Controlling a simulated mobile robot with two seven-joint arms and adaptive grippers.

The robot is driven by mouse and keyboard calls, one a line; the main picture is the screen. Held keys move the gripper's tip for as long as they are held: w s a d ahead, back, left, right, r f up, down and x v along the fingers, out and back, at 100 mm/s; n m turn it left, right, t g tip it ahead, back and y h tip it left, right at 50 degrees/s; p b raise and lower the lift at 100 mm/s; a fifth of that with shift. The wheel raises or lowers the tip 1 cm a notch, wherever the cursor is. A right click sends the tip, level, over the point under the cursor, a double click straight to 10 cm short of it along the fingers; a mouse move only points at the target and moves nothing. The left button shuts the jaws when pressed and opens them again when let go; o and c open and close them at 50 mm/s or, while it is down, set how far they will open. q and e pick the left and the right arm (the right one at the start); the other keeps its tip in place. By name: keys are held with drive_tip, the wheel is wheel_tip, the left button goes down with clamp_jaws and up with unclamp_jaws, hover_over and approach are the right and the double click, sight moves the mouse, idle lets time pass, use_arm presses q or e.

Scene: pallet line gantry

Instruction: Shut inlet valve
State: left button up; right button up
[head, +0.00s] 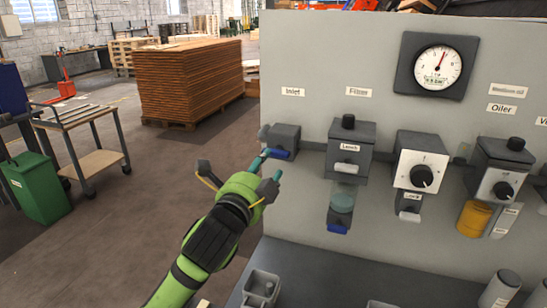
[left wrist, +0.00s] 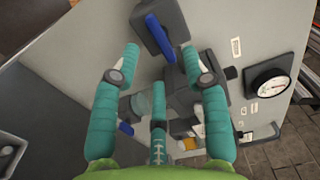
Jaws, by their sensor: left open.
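The inlet valve (head: 285,138) is a dark grey block under the "Inlet" label (head: 292,92), on the left of the grey panel. Its blue lever (head: 278,154) runs roughly sideways along the block's lower front. My left gripper (head: 268,168) is open beside the lever, just below and left of it. In the left wrist view the teal fingers (left wrist: 170,52) are spread wide, and the blue lever (left wrist: 160,38) shows between their tips. I cannot tell whether any finger touches it. My right gripper is in neither view.
Right of the valve, the panel (head: 330,60) carries a filter unit (head: 350,152), a regulator with a black knob (head: 421,177), an oiler (head: 503,165) and a round gauge (head: 437,67). A grey ledge (head: 330,280) juts out below. A cart (head: 85,140) stands at the left.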

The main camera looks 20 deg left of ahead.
sight(276, 153)
use_arm(q)
drive_tip(key=w+p, duration=0.1)
drive_tip(key=w, duration=0.5)
drive_tip(key=shift+d+f, duration=0.1)
drive_tip(key=shift+d, duration=0.05)
drive_tip(key=shift+s, duration=0.1)
clamp_jaws()
